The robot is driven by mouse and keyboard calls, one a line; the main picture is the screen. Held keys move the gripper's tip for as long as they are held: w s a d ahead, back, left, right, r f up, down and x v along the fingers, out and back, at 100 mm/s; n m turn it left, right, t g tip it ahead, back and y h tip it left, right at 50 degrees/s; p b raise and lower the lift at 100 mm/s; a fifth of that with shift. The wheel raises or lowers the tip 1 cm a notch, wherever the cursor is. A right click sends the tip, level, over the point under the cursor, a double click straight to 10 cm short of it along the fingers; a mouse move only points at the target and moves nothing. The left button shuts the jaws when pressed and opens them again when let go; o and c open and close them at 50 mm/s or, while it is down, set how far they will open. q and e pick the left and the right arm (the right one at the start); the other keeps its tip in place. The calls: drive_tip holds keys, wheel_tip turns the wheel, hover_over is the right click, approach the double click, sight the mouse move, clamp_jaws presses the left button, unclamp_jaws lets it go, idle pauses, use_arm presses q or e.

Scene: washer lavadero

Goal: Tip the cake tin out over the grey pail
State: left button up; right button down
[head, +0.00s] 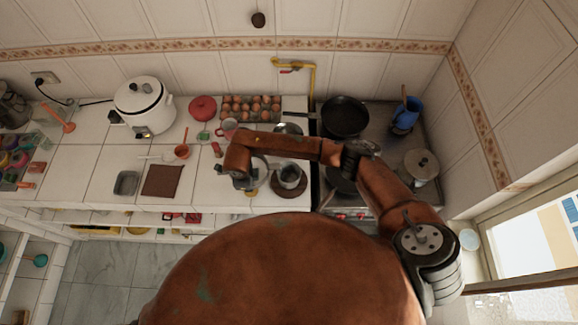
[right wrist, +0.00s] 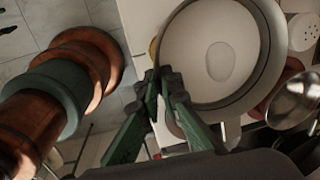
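The cake tin (right wrist: 213,55) is a wide round grey tin with a pale inside, large in the right wrist view. In the head view its rim (head: 262,166) shows partly behind my right arm. My right gripper (right wrist: 164,78) has its green fingers closed together at the tin's near rim and seems to pinch it; it also shows in the head view (head: 243,182). The grey pail (head: 290,176) appears to be the small grey vessel on a round brown board (head: 290,193), just right of the tin. My left gripper is not in view.
The hob with a black pan (head: 345,116) and a pot (head: 421,166) lies right. An egg tray (head: 251,108), a pink mug (head: 229,126) and a shiny metal vessel (head: 288,129) stand behind. A brown mat (head: 163,181) and a small metal tray (head: 127,183) lie left.

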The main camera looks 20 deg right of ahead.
drive_tip(key=shift+m+p, duration=0.3)
drive_tip(key=s+d+r+t+y+b, duration=0.1)
drive_tip(key=d+r+t+y+b, duration=0.1)
drive_tip(key=d+r+y+b, duration=0.1)
drive_tip(key=s+d+r+m+t+y+b, duration=0.1)
drive_tip(key=d+r+y+b, duration=0.3)
drive_tip(key=d+y, duration=0.4)
drive_tip(key=shift+s+t+y+b, duration=0.6)
drive_tip(key=shift+y+b, duration=0.25)
drive_tip(key=shift+y, duration=0.25)
idle(0.9)
drive_tip(key=shift+d+r+b, duration=0.1)
drive_tip(key=shift+d+b, duration=0.05)
drive_tip(key=shift+b, duration=0.25)
idle(0.8)
